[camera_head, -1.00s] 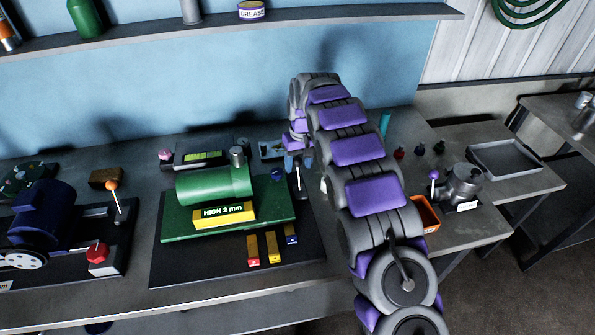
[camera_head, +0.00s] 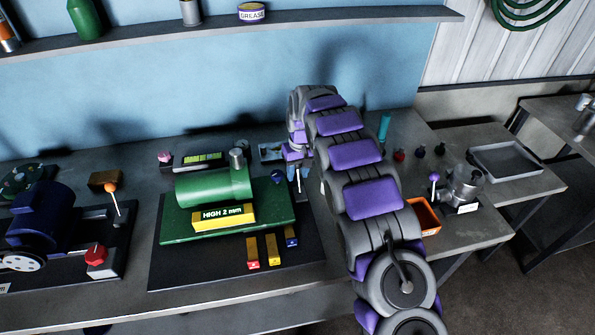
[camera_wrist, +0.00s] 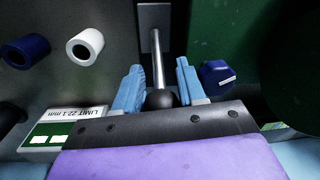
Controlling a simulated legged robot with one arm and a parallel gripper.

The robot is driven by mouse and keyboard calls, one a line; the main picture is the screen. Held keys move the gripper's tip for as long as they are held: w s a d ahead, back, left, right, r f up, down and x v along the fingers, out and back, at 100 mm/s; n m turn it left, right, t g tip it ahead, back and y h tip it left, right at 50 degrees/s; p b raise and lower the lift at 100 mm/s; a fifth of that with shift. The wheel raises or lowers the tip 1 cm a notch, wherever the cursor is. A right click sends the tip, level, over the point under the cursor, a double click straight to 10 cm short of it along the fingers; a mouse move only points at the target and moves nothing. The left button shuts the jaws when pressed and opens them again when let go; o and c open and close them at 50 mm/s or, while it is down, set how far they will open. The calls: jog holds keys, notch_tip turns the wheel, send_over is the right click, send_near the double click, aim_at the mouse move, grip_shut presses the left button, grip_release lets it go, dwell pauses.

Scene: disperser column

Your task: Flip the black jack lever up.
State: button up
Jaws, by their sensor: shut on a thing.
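The black jack lever is a metal rod (camera_wrist: 157,55) with a black ball knob (camera_wrist: 160,99) in the wrist view; its far end meets a grey block (camera_wrist: 154,16). In the head view the rod (camera_head: 299,182) shows at the right end of the green machine's base, its top hidden by my gripper. My gripper (camera_wrist: 159,86) has its two blue fingers on either side of the knob and is shut on it. In the head view my gripper (camera_head: 292,170) is small and partly hidden by my arm.
The green machine (camera_head: 212,187) with a "HIGH 2 mm" sign (camera_head: 223,214) stands left of the lever. A blue knob (camera_wrist: 216,75) is close beside the right finger. A "LIMIT 22.1 mm" display (camera_wrist: 68,131) lies lower left. An orange bin (camera_head: 424,215) stands right of my arm.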

grip_shut()
